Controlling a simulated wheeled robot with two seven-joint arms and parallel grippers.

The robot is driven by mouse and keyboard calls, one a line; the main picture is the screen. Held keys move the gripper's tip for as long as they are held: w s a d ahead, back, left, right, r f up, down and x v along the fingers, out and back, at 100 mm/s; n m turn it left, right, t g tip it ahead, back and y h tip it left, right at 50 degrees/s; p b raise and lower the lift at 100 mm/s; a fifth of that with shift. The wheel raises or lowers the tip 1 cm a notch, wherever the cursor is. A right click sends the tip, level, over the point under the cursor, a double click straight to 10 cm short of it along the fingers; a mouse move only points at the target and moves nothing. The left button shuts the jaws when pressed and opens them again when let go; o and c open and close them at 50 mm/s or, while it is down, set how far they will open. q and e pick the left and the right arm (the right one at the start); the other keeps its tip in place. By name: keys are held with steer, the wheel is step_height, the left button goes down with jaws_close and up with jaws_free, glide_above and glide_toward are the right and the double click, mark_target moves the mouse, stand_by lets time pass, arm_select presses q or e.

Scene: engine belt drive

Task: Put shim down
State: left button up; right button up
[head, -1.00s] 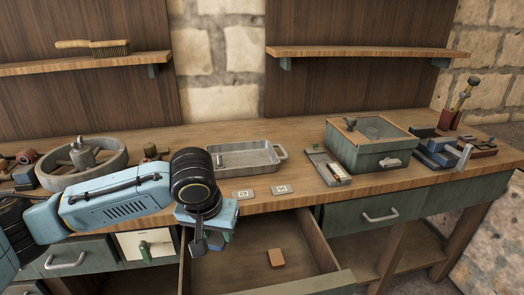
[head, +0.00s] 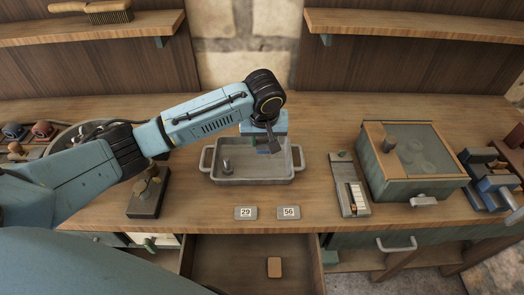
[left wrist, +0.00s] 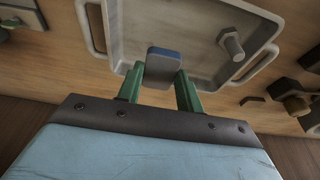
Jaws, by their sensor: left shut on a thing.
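My left gripper (head: 264,150) is over the grey metal tray (head: 252,181) in the middle of the bench. In the left wrist view, its green fingers (left wrist: 161,76) are shut on the shim (left wrist: 163,55), a small grey plate with a blue end. The shim is above the tray's floor or close to it; I cannot tell whether it touches. In the head view the shim is mostly hidden behind the gripper. My right gripper is out of view.
Two number plates, 29 (head: 245,213) and 56 (head: 289,213), lie in front of the tray. An open drawer below holds a brown block (head: 274,267). A narrow case (head: 349,186) and a green lidded box (head: 412,184) stand right. A dark block (head: 146,198) stands left.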

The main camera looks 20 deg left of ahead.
mark_target(263, 162)
arm_select(q)
step_height(263, 162, down, 3)
steer(key=shift+s+r, duration=0.1)
step_height(263, 162, down, 4)
steer(key=shift+r+b, duration=0.1)
steer(key=shift+b, duration=0.3)
steer(key=shift+f, duration=0.2)
steer(key=shift+f, duration=0.15)
steer(key=o, duration=1.1)
steer(key=shift+o, duration=0.2)
steer(key=p+v, duration=0.2)
steer(key=v, duration=1)
